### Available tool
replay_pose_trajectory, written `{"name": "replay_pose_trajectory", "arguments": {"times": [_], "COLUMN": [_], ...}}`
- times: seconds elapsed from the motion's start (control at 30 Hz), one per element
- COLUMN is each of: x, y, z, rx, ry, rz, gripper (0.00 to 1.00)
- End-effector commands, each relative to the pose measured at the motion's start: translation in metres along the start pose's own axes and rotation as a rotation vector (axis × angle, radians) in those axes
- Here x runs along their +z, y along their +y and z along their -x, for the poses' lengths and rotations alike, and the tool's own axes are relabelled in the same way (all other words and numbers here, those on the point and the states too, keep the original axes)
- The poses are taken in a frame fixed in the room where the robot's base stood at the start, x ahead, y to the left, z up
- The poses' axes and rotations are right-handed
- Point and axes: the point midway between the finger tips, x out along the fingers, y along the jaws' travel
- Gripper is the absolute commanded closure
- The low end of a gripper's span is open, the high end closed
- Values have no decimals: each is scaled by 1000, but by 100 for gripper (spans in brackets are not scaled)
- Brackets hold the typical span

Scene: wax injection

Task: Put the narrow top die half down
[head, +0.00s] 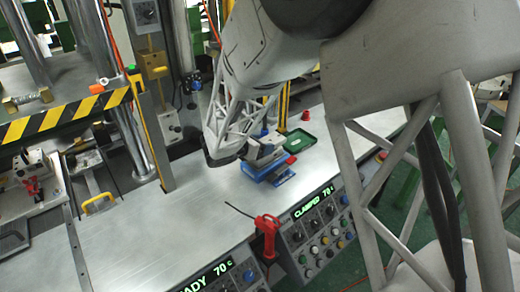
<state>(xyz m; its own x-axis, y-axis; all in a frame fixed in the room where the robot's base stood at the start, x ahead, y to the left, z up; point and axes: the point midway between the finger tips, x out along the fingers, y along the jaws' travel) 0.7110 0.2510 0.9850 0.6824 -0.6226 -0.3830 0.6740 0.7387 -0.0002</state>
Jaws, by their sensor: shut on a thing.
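My gripper (246,152) is low over the steel bench, right of the picture's middle column of machinery. It is shut on a grey block, the narrow top die half (264,152), at the end of my white lattice arm. Blue parts (270,172) show directly beneath and beside the grey block, close above the bench. The arm hides much of the fingers and the block's far side. I cannot tell whether the block touches the blue parts or hangs just over them.
A green tray (299,142) and a red cup (306,116) stand behind the block. Bare bench (190,215) lies to the left. A striped guard (65,113) borders the press.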

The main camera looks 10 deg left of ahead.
Motion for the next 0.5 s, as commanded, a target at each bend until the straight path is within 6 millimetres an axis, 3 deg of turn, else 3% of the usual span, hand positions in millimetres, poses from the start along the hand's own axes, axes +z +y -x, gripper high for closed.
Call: {"name": "replay_pose_trajectory", "arguments": {"times": [0.3,0.5], "x": [1,3], "y": [2,15], "z": [-1,-8], "rx": [0,1], "ry": [0,-1], "rz": [-1,-2], "gripper": [75,75]}}
